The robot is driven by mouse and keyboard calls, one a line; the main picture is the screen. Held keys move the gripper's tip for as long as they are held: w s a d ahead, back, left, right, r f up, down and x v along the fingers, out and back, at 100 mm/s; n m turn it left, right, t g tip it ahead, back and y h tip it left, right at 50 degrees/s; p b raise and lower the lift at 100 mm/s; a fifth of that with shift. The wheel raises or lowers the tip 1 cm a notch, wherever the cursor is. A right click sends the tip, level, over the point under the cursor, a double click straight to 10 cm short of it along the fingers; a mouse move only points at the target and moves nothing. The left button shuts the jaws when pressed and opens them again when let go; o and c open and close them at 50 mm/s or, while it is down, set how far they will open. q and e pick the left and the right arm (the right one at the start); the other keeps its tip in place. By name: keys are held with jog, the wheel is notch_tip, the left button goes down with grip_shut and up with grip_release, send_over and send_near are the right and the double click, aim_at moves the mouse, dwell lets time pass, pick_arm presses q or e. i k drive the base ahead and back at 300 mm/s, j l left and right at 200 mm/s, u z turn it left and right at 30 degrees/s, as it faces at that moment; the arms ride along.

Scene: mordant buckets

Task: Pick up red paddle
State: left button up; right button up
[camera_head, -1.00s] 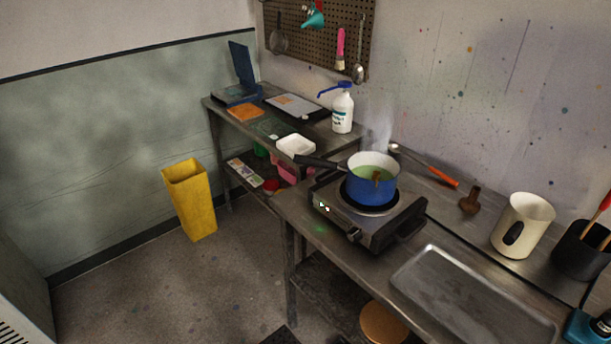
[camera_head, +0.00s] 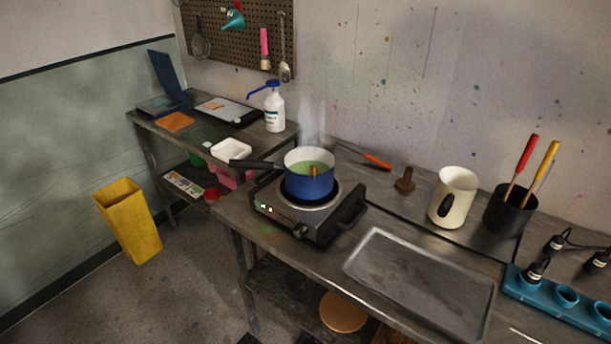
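A paddle with a red handle (camera_head: 526,156) stands upright, slightly tilted, in a black holder (camera_head: 507,213) at the right of the counter. A paddle with a yellow handle (camera_head: 546,163) stands beside it in the same holder. Their lower ends are hidden inside the holder. Neither of my grippers is in view.
A cream jug (camera_head: 454,198) stands left of the holder. A steaming blue pot (camera_head: 308,178) sits on a hot plate (camera_head: 276,222). An empty metal tray (camera_head: 420,285) lies in front. A teal rack (camera_head: 560,304) with dark bottles is at the right. A yellow bin (camera_head: 128,221) stands on the floor.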

aim_at(533, 139)
jog(key=k+z, duration=0.15)
jog(key=z, duration=1.05)
